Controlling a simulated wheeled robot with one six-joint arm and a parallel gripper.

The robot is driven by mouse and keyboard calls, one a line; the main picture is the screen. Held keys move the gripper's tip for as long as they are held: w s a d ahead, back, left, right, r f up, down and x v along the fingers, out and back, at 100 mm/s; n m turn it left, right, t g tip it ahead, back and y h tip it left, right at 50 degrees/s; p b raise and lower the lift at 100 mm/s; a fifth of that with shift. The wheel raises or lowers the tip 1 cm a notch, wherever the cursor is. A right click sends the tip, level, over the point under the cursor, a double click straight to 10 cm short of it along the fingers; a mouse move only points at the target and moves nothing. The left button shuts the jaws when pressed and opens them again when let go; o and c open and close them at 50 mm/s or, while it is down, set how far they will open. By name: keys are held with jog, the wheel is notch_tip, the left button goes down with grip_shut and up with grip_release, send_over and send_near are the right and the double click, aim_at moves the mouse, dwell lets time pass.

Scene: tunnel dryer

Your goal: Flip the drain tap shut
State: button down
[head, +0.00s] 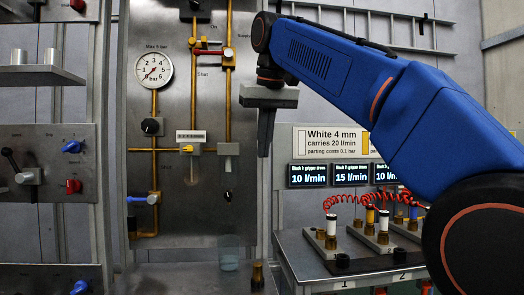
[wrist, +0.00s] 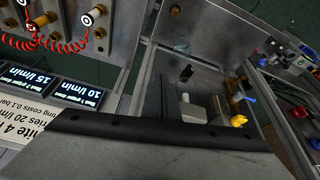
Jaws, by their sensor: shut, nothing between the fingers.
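My gripper (head: 264,152) is shut and empty, pointing down in front of the right edge of the steel pipe panel (head: 200,230). In the wrist view its dark fingers (wrist: 163,88) are together. I cannot read which handle is labelled as the drain tap. A blue lever (head: 137,199) points left on the pipe below the gauge. A yellow handle (head: 187,148) sits mid-panel, and in the wrist view (wrist: 238,121). A small black fitting (head: 228,195) is low on the panel, above a clear beaker (head: 229,255). The gripper touches none of these.
A red lever (head: 208,52) lies across the upper pipes near the gauge (head: 153,71). At right, a bench (head: 310,272) holds fittings with red coiled hoses below several lit displays (head: 322,175). At left are shelves and another control panel (head: 50,150).

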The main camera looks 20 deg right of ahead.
jog(key=shift+f, duration=0.1)
jog(key=y, duration=0.1)
jog(key=d+y, duration=0.1)
jog(key=y, duration=0.1)
jog(key=d+m+t+y, duration=0.1)
jog(key=shift+s+d+f, duration=0.15)
jog(key=shift+s+f, duration=0.2)
dwell(0.4)
dwell(0.5)
send_near(231, 198)
notch_tip(231, 198, down, 3)
jog(key=w+d, duration=0.2)
jog(key=d, duration=0.1)
jog(key=shift+w+a+f, duration=0.15)
jog(key=shift+a+f, duration=0.1)
jog(key=shift+a, duration=0.4)
jog(key=shift+w+a+f, duration=0.15)
jog(key=shift+a+f, duration=0.05)
jog(key=shift+a, duration=0.5)
jog(key=shift+w+a+f, duration=0.15)
jog(key=shift+a+f, duration=0.1)
jog(key=shift+a, duration=0.4)
